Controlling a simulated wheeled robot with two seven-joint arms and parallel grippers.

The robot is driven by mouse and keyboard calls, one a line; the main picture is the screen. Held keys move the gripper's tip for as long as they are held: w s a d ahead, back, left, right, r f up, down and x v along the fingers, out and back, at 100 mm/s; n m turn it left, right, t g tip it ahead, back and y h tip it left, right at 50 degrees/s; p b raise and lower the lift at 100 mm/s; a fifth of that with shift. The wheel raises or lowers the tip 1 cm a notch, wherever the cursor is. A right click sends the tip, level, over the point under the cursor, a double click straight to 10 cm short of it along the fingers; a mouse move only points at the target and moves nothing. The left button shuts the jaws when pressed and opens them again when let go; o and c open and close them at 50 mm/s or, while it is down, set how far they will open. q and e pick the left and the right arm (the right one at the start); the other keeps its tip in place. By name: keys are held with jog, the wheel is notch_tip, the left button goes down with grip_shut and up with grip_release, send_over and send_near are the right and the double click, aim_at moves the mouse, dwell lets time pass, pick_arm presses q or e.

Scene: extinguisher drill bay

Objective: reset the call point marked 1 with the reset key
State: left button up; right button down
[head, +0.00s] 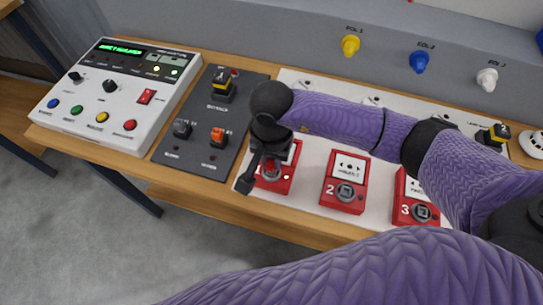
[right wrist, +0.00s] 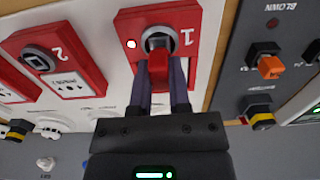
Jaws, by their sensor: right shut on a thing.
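Call point 1 (head: 284,183) is a red box on the white board, nearest the left end of the row. It also shows in the right wrist view (right wrist: 188,22), with a round grey lock and a small pale light beside the lock. My right gripper (right wrist: 160,90) is shut on the red reset key (right wrist: 158,68). The key's far end is at the lock of call point 1; how deep it sits is hidden. In the head view my right gripper (head: 262,165) is over call point 1 and covers part of it. My left gripper is not in view.
Call point 2 (head: 344,184) and call point 3 (head: 416,204) stand to the right. A dark panel (head: 196,140) with switches and a white control panel (head: 120,85) lie to the left. Yellow, blue and white knobs stick out of the grey wall behind.

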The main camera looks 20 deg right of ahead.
dwell(0.3)
dwell(0.4)
jog(key=shift+b, duration=0.35)
jog(key=shift+f, duration=0.1)
dwell(0.5)
jog(key=shift+f, duration=0.2)
jog(key=shift+b, duration=0.3)
